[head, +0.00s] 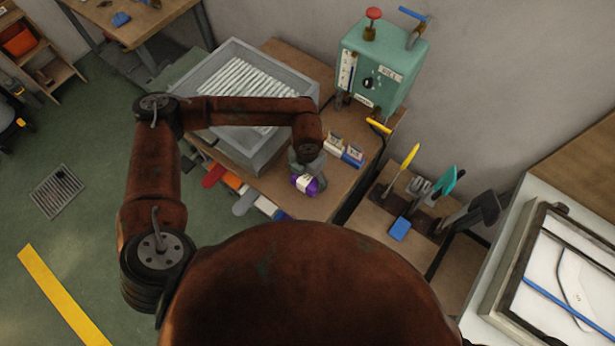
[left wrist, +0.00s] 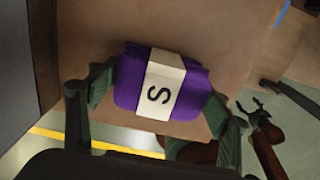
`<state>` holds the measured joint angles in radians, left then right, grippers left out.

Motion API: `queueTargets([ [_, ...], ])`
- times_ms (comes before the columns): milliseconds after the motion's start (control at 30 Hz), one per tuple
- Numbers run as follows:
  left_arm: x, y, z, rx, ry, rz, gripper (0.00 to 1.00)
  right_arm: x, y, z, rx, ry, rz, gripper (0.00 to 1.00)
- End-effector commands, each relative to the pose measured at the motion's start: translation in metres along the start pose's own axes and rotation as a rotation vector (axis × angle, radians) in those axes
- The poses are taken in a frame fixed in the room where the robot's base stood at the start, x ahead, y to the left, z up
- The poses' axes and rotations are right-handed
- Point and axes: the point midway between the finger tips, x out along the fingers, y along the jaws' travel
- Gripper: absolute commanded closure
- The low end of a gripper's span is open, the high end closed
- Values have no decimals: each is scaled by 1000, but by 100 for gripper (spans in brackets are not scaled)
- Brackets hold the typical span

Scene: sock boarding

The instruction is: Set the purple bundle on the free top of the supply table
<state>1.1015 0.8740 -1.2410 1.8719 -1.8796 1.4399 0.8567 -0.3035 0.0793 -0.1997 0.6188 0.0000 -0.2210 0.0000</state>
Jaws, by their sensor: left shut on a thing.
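The purple bundle (head: 309,185) has a white paper band marked "S", clear in the left wrist view (left wrist: 160,85). My left gripper (head: 308,170) is shut on it, with a finger at each side. The bundle is over the front part of the wooden supply table (head: 345,178); I cannot tell whether it touches the top. Bare wood shows behind the bundle in the left wrist view (left wrist: 215,30). My right gripper (left wrist: 250,104) shows small at the right of the left wrist view, its fingers apart and empty. The head view does not show it.
A grey tray of white boards (head: 262,148) fills the table's left part. A green machine (head: 380,65) stands behind. Coloured boards (head: 233,182) stick out below the front edge.

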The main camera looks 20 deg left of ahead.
Motion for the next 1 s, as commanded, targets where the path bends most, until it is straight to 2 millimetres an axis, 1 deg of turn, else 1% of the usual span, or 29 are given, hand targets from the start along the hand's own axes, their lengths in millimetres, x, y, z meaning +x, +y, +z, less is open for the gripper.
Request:
queueTargets([
  [33, 2, 0, 0, 0, 1, 0, 28, 1, 0, 0, 0, 0, 0, 35],
  [200, 1, 0, 0, 0, 1, 0, 16, 1, 0, -3, -1, 4, 0, 35],
  [300, 1, 0, 0, 0, 1, 0, 11, 1, 0, -4, -1, 5, 0, 35],
  [533, 1, 0, 0, 0, 1, 0, 11, 1, 0, -4, -1, 6, 0, 35],
  [667, -6, 0, 0, 0, -1, 0, 11, -2, 1, -5, -1, 7, 1, 35],
  [767, -20, 0, 1, 0, -2, 0, 11, -3, 1, -6, -1, 8, 1, 35],
  [1000, -71, 1, 1, 1, -3, 2, 11, -7, 1, -7, -1, 10, 1, 35],
])
